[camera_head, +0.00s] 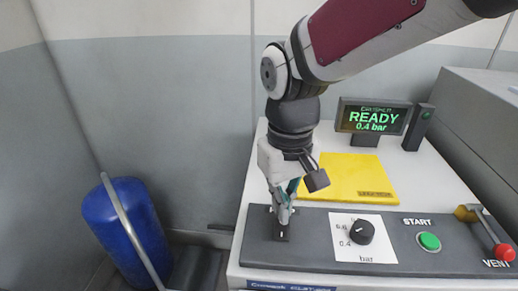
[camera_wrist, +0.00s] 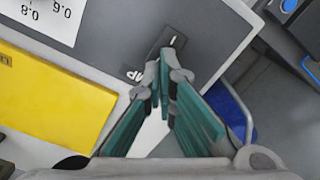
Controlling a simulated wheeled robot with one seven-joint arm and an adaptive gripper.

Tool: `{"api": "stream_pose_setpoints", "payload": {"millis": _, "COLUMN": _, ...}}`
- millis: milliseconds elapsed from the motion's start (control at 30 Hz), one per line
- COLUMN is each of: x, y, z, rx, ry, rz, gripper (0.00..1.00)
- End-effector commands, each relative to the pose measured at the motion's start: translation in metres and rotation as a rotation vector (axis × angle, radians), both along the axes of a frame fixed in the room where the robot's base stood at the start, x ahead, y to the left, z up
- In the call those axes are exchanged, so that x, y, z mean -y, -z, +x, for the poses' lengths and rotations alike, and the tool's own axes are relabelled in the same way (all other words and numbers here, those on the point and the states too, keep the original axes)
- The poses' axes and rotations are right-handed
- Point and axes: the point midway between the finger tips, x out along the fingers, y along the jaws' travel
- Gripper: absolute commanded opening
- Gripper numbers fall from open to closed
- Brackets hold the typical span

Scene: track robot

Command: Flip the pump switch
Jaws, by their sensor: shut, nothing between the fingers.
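The pump switch (camera_head: 281,236) is a dark rocker on the left end of the dark control panel (camera_head: 310,250). In the wrist view the switch (camera_wrist: 172,42) shows a white line mark, and part of a label ending in "P" lies beside it. My gripper (camera_head: 283,218) points down over the switch, its fingers shut and empty. In the wrist view the fingertips (camera_wrist: 164,62) are at the near edge of the switch and hide part of it. I cannot tell whether they touch it, or which way the rocker is tilted.
A dial (camera_head: 361,232), a green START button (camera_head: 429,241) and a red-knobbed VENT lever (camera_head: 503,252) sit to the right. A yellow plate (camera_head: 350,175) lies behind. The display (camera_head: 374,118) reads READY 0.4 bar. A blue tank (camera_head: 128,228) stands at left.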

Motion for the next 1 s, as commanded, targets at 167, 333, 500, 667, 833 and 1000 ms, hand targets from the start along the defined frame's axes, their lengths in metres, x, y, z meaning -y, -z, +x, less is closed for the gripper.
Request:
{"api": "stream_pose_setpoints", "payload": {"millis": 167, "x": 0.000, "y": 0.003, "z": 0.000, "rx": -0.001, "ry": 0.000, "rz": 0.000, "gripper": 0.00}}
{"api": "stream_pose_setpoints", "payload": {"millis": 333, "x": 0.000, "y": 0.005, "z": 0.000, "rx": -0.001, "ry": 0.000, "rz": 0.000, "gripper": 0.00}}
{"api": "stream_pose_setpoints", "payload": {"millis": 500, "x": 0.000, "y": 0.007, "z": 0.000, "rx": -0.001, "ry": 0.000, "rz": 0.000, "gripper": 0.00}}
{"api": "stream_pose_setpoints", "payload": {"millis": 667, "x": 0.000, "y": 0.009, "z": 0.000, "rx": -0.001, "ry": 0.000, "rz": 0.000, "gripper": 0.00}}
{"api": "stream_pose_setpoints", "payload": {"millis": 833, "x": 0.000, "y": 0.012, "z": 0.000, "rx": 0.000, "ry": 0.000, "rz": 0.000, "gripper": 0.00}}
{"api": "stream_pose_setpoints", "payload": {"millis": 1000, "x": 0.000, "y": 0.014, "z": 0.000, "rx": 0.000, "ry": 0.000, "rz": 0.000, "gripper": 0.00}}
